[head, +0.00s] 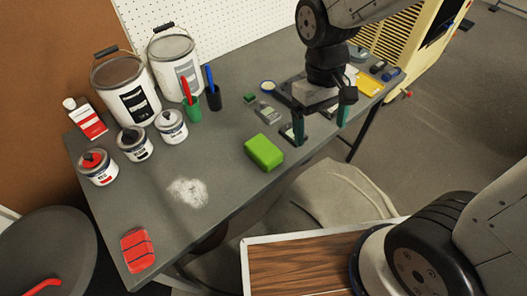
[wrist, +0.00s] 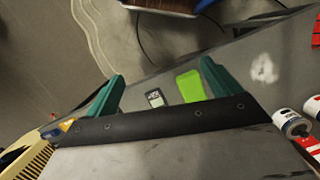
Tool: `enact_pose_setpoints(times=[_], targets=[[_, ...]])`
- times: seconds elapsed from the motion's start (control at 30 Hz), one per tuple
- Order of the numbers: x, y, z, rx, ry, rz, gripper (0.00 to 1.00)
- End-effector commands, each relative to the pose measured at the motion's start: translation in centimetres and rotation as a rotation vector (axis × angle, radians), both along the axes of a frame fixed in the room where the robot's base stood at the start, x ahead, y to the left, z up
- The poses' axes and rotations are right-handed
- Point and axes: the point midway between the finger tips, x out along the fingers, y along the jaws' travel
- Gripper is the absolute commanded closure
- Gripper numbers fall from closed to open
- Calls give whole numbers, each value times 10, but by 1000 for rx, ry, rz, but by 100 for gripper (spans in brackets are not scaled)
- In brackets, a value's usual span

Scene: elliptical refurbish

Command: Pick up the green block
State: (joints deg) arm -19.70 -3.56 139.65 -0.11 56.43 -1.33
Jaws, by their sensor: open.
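The green block (head: 264,151) lies on the grey table (head: 225,211) near its front edge, in the middle of the head view. It also shows in the wrist view (wrist: 190,86), close beside one finger on the right. My gripper (head: 320,122) is open and empty, pointing down above the table to the right of the block in the head view. In the wrist view my gripper's two green fingers (wrist: 160,92) stand wide apart. A small grey device with a display (wrist: 155,98) appears between them, left of the block.
Paint buckets (head: 125,91), small paint cans (head: 98,167) and cups with markers (head: 192,109) stand at the back left. A red block (head: 137,250) lies at the front left corner. White powder (head: 187,193) marks the table. Small devices (head: 266,111) lie behind the green block.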

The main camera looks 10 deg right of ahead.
Motion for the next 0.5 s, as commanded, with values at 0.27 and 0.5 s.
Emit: enact_pose_setpoints(times=[0.27, 0.5], targets=[[41, 65, -100, 10, -3, 161, 11], [86, 100, -134, 81, -156, 215, 11]])
